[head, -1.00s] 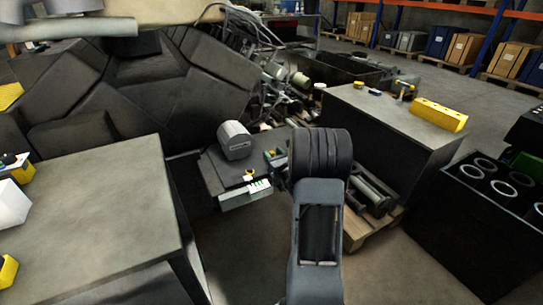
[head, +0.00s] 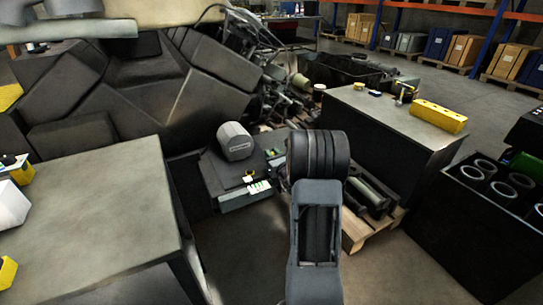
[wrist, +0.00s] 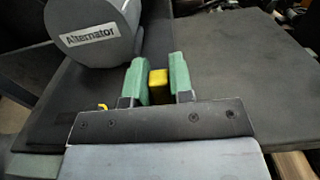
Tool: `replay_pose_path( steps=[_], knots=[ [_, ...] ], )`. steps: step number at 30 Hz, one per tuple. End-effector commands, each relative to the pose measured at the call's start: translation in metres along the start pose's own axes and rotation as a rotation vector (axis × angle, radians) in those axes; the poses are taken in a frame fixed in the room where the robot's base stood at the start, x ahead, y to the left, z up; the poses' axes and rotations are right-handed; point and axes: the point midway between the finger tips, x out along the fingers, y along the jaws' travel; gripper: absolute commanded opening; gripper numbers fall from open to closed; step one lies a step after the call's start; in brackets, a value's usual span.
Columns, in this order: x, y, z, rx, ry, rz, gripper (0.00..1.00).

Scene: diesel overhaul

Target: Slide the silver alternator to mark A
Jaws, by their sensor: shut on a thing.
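The silver alternator (head: 235,141) is a grey rounded cylinder on a dark flat-topped stand (head: 213,178). In the wrist view the alternator (wrist: 100,32) is at the upper left, with its "Alternator" label facing me. My gripper (wrist: 158,82) has green fingertips, shut on a small yellow block (wrist: 158,86) between them. The block is right of the alternator's front; I cannot tell whether it is joined to the alternator. In the head view my arm hides most of the gripper. Mark A is not readable in either view.
Another bench (head: 375,112) at the right carries a yellow block (head: 439,116). A pallet (head: 358,230) with dark parts lies right of my arm. A black bin with rings (head: 480,215) stands at the far right.

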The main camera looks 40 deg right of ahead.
Motion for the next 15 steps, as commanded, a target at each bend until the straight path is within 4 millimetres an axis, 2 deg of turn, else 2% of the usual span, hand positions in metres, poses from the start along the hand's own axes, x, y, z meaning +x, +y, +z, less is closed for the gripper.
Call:
replay_pose_path(
  steps=[8,15],
  knots=[
    [0.0,-0.001,0.0,0.0,0.0,0.0,0.0],
    [0.0,-0.016,0.0,0.0,-0.002,-0.003,0.0]
  ],
)
